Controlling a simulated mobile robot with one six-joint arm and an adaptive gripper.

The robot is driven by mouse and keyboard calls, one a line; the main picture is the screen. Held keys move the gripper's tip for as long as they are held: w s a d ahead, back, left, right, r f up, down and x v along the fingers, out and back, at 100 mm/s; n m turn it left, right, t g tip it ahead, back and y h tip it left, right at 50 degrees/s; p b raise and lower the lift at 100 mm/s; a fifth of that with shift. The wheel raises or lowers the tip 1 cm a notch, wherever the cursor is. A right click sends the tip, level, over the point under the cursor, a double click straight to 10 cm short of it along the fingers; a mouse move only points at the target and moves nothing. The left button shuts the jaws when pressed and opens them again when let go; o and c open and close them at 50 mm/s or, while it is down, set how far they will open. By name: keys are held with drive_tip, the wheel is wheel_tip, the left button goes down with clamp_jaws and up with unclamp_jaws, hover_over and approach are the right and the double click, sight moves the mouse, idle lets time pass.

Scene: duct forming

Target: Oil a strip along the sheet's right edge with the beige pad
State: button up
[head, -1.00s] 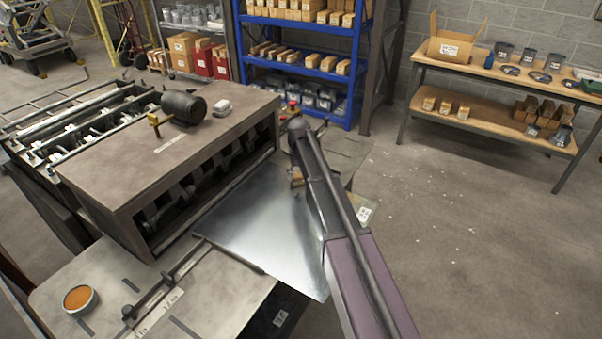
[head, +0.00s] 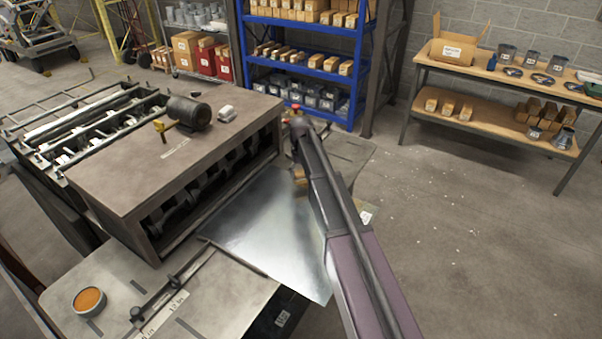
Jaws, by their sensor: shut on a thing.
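The bare metal sheet (head: 262,232) lies flat, shiny and grey, partly on the machine's front table, with its near right corner past the table edge. My arm crosses in front of its right edge and hides much of that edge. A small beige block, which looks like the beige pad (head: 299,175), shows just left of my arm near the sheet's far right corner. My gripper is mostly hidden behind the arm and is shut on the pad. Whether the pad touches the sheet cannot be seen. No oil strip can be made out.
An open round tin of orange-brown stuff (head: 89,300) stands on the table's near left. The machine housing (head: 150,185) rises along the sheet's left, with a motor (head: 188,112) and a small white-topped block (head: 227,113) on it. Open floor lies to the right, before a workbench (head: 500,80).

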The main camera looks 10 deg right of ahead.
sight(301, 172)
drive_tip(key=shift+r+p, duration=1.1)
drive_tip(key=shift+r, duration=0.3)
drive_tip(key=shift+r+p, duration=1.5)
drive_tip(key=shift+s+f, duration=0.1)
